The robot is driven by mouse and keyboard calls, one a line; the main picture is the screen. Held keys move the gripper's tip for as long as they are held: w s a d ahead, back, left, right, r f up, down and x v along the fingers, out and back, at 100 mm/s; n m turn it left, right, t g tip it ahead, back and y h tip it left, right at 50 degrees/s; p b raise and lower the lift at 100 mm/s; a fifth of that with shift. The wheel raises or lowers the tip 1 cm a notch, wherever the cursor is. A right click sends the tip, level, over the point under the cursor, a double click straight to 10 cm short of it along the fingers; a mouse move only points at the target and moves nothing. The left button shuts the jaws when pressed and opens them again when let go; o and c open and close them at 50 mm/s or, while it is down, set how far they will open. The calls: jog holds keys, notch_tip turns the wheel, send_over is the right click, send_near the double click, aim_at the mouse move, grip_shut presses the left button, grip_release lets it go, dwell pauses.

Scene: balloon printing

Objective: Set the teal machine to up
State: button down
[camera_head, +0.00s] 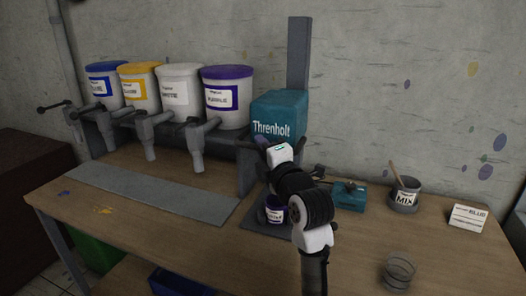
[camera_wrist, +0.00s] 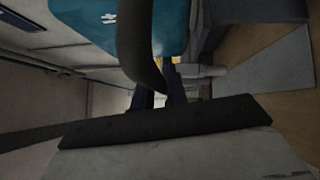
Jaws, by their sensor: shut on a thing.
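The teal machine (camera_head: 279,117), marked Threnholt, stands at the middle of the table against a grey post. My arm reaches up in front of it, and in the head view my wrist covers the machine's lower front and my fingertips. In the wrist view the teal housing (camera_wrist: 100,22) fills the top. A dark curved lever (camera_wrist: 138,45) comes down from it to my gripper (camera_wrist: 158,97), which is shut on it. The fingertips are dark, so the exact contact is hard to see. The lever's setting cannot be read clearly.
A small purple-labelled tub (camera_head: 274,214) stands below the machine, partly behind my arm. Buckets, including a purple-lidded one (camera_head: 227,97), stand on a rack at left. A small teal box (camera_head: 349,196), a MIX pot (camera_head: 405,193), a white box (camera_head: 467,218) and a glass (camera_head: 398,272) are at right.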

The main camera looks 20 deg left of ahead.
jog(key=c, duration=1.6)
grip_release()
jog(key=shift+r, duration=0.4)
jog(key=shift+o, duration=1)
jog(key=shift+f, duration=0.1)
jog(key=b+v, duration=0.5)
jog(key=v, duration=0.8)
jog(key=shift+s+d+f, duration=0.15)
jog(key=shift+s+d, duration=0.15)
jog(key=shift+a, duration=0.1)
